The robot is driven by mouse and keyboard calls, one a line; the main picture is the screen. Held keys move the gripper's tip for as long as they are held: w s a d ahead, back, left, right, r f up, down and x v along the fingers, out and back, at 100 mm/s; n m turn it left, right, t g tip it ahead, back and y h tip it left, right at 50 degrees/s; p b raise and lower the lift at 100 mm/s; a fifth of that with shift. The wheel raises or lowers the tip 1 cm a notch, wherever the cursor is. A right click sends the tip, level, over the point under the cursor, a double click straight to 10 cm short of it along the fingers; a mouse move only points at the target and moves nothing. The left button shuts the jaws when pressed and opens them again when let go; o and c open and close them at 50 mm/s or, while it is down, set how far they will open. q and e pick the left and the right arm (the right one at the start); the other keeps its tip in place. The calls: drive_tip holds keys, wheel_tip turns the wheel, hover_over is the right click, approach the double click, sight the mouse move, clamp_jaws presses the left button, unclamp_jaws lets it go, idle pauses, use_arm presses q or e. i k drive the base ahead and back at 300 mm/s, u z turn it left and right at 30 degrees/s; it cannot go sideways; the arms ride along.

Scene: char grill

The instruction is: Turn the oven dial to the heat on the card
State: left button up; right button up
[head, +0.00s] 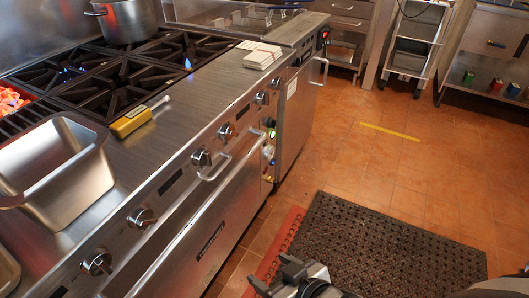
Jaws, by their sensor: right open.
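Several round dials run along the steel front of the range, among them a near dial (97,263), a middle dial (201,157) and a far dial (261,98). A narrow panel at the oven's right end has a small dark dial (268,121) above a green light (271,134). The dial settings are too small to read. A white card (291,88) is on the front beyond the dials; its writing is unreadable. My right gripper (287,272) is open and empty at the bottom edge, over the floor and apart from the dials. My left gripper is out of view.
The oven door handle (230,155) sticks out below the dials. A steel pan (60,170), a yellow-handled tool (132,120) and a white pad (262,55) lie on the range top. Burner flames show. A dark mat (370,245) lies on the open tiled floor.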

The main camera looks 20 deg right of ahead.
sight(271, 123)
drive_tip(key=k, duration=1.05)
drive_tip(key=z, duration=1.1)
drive_tip(key=i, duration=1.35)
drive_tip(key=u, duration=0.5)
drive_tip(key=i, duration=0.5)
drive_tip(key=u, duration=0.35)
